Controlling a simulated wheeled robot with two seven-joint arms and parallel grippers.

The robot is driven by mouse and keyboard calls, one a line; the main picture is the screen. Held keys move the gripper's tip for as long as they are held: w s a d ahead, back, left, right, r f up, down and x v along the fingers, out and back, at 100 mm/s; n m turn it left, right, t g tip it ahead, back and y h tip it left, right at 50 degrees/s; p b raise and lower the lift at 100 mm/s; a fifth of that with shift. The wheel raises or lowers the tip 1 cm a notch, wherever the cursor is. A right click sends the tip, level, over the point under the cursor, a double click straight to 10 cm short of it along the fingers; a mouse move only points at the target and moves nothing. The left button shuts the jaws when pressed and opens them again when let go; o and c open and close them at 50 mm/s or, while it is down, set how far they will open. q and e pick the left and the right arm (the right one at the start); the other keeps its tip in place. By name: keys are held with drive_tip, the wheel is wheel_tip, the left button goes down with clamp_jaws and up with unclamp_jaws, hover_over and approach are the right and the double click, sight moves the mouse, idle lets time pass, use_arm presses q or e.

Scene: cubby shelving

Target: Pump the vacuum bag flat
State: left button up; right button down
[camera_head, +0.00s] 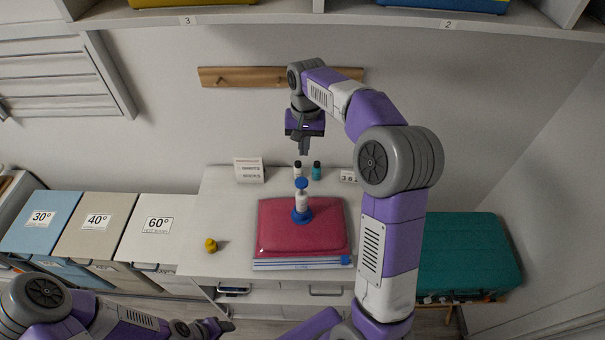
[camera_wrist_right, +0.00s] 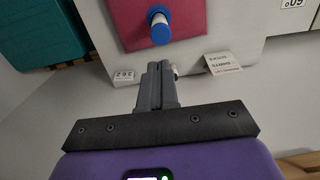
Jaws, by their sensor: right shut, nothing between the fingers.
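The vacuum bag (camera_head: 275,238) is a puffed red pillow shape lying on the white cabinet top. A clear strip with a blue band runs along its front edge. A white and blue pump (camera_head: 302,201) stands upright on the bag. My right gripper (camera_head: 303,152) is above and behind the pump, pointing down, shut and empty. In the right wrist view, the shut fingers (camera_wrist_right: 159,70) point toward the bag (camera_wrist_right: 185,20) and the pump's blue top (camera_wrist_right: 160,33), apart from both. My left gripper (camera_head: 222,326) is low at the bottom left; its finger state is unclear.
Two small bottles (camera_head: 316,171), a sign (camera_head: 249,170) and a number block (camera_head: 348,176) stand behind the bag. A yellow object (camera_head: 211,245) sits left of it. Labelled bins (camera_head: 97,222) are left, a teal suitcase (camera_head: 470,252) right. A shelf (camera_head: 330,18) overhangs above.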

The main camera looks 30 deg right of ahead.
sight(303, 181)
drive_tip(key=f, duration=0.6)
drive_tip(key=f+p, duration=0.1)
drive_tip(key=f, duration=0.4)
drive_tip(key=shift+a+f, duration=0.2)
drive_tip(key=shift+f, duration=0.15)
wheel_tip(303, 181, down, 5)
drive_tip(key=b, duration=0.3)
drive_tip(key=shift+r, duration=0.1)
drive_tip(key=shift+s+r, duration=0.1)
